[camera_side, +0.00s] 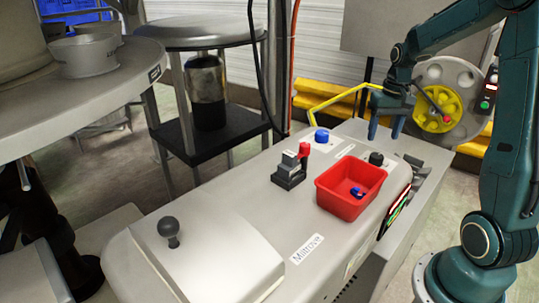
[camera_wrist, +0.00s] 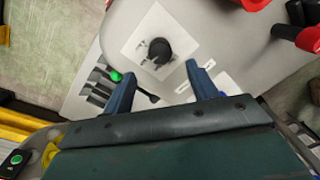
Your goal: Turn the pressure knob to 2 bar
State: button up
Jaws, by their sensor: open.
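The black pressure knob (camera_wrist: 159,50) sits on a square white dial plate (camera_wrist: 136,40) with small dark markings I cannot read. In the side view the knob (camera_side: 376,158) stands on the grey machine top behind the red tray. My gripper (camera_wrist: 160,72) is open and empty, with its two blue fingers on either side of the line to the knob. In the side view my gripper (camera_side: 385,134) hangs just above and behind the knob, fingers pointing down. The fingers appear apart from the knob. Its setting cannot be read.
A red tray (camera_side: 335,197) with a small blue item stands beside the knob. A blue knob (camera_side: 321,135), a red-topped lever block (camera_side: 289,172) and a black ball-topped lever (camera_side: 170,230) stand on the machine. A green button (camera_wrist: 116,76) lies near the left finger.

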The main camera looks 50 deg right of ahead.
aim_at(377, 155)
jog(key=shift+a+f, duration=0.15)
jog(key=shift+f, duration=3.4)
jog(key=c, duration=1)
